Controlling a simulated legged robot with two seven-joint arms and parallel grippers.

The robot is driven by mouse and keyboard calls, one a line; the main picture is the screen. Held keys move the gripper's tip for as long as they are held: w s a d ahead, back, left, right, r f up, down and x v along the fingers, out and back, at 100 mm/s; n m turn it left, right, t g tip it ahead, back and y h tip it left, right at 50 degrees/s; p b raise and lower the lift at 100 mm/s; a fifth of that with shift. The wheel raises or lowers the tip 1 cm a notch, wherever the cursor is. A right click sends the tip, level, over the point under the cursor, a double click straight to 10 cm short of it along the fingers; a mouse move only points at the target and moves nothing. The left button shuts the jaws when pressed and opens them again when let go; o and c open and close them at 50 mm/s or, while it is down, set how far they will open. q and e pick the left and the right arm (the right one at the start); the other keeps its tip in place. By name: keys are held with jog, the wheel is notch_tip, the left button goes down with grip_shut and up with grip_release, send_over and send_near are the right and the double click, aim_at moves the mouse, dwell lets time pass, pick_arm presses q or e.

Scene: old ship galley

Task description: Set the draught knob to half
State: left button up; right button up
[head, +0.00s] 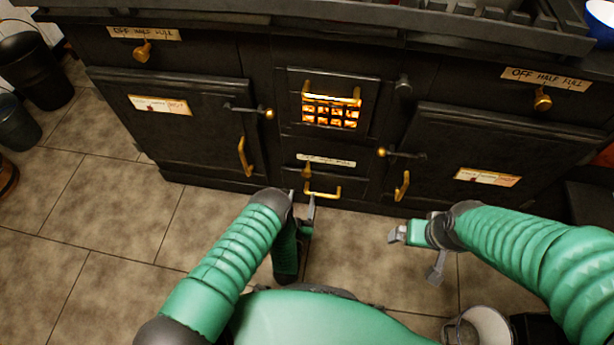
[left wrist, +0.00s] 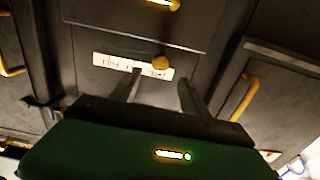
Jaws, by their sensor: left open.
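A small brass knob (head: 306,171) sits on the dark stove front, below the firebox and just under the left part of a white label plate (head: 326,160). It appears to be the draught knob; its setting cannot be read. In the left wrist view the knob (left wrist: 161,63) overlaps the right part of the plate (left wrist: 108,60), whose words are blurred. My left gripper (head: 301,197) is open and empty, just below and in front of the knob. Its two fingers (left wrist: 160,88) point towards the plate. My right gripper (head: 414,252) is low at the right, away from the stove; its jaw opening is unclear.
A brass handle (head: 323,192) juts out just right of my left fingers. The firebox (head: 331,110) glows above. Oven doors with brass handles flank it. Two other knobs, left (head: 142,52) and right (head: 542,100), have OFF HALF FULL plates.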

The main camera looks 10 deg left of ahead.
aim_at(306, 176)
pick_arm(q)
jog(key=w+b, duration=0.3)
jog(key=w, duration=0.6)
jog(key=shift+w+f+b, duration=0.15)
jog(key=shift+w+b, duration=0.25)
jog(key=shift+w, duration=0.5)
grip_shut()
jog(key=shift+s, duration=0.1)
